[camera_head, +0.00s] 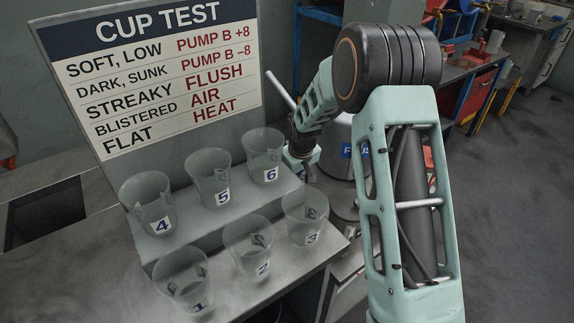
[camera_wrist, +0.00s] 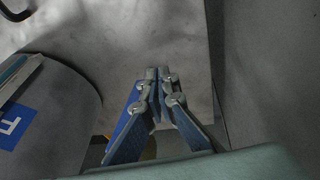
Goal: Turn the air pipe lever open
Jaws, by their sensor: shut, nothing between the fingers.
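No air pipe lever can be made out for certain in either view. A pale slanted rod (camera_head: 279,89) shows beside my forearm in the head view; I cannot tell what it belongs to. My gripper (camera_wrist: 157,72) is shut and empty in the wrist view, its fingertips together over a grey surface. In the head view my gripper (camera_head: 301,166) is small and partly hidden, just right of the cup marked 6 (camera_head: 264,154). A dark curved bar (camera_wrist: 16,13) shows at the wrist view's top left corner; what it is part of is out of frame.
A grey drum with a blue label (camera_head: 352,151) stands right of my gripper, partly behind my arm; it also shows in the wrist view (camera_wrist: 62,95). Several clear numbered cups stand on a stepped metal stand (camera_head: 203,247) below the CUP TEST board (camera_head: 150,70). Open floor (camera_head: 515,200) lies right.

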